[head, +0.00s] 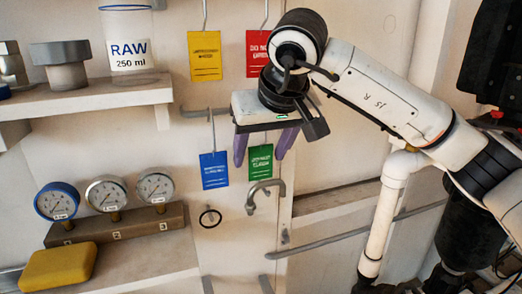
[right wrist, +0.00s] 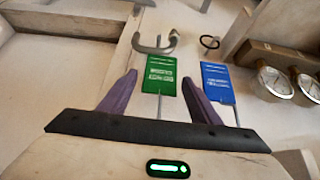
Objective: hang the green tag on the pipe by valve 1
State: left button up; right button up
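The green tag (head: 261,163) hangs upright against the pale wall panel, right of the blue tag (head: 214,170). In the right wrist view the green tag (right wrist: 159,75) hangs from a thin wire. My right gripper (head: 263,146) is at the tag's top. Its purple fingers are wide apart, one on each side of the wire, and it looks empty. In the right wrist view the gripper (right wrist: 163,76) frames the tag; I cannot tell whether a finger touches it. The gripper body hides the upper wire in the head view. No valve is clearly labelled 1. My left gripper is not in view.
Yellow (head: 204,55) and red (head: 257,52) tags hang above. A grey bent handle (head: 265,189) sits just below the green tag. A white vertical pipe (head: 382,215) stands right. Shelves at left hold a RAW beaker (head: 129,45), several gauges and a yellow sponge (head: 58,267).

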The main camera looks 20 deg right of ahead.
jog(key=shift+f+b, duration=0.1)
jog(key=shift+b, duration=0.3)
jog(key=v, duration=1)
jog(key=shift+s+p, duration=0.35)
jog(key=shift+p, duration=0.1)
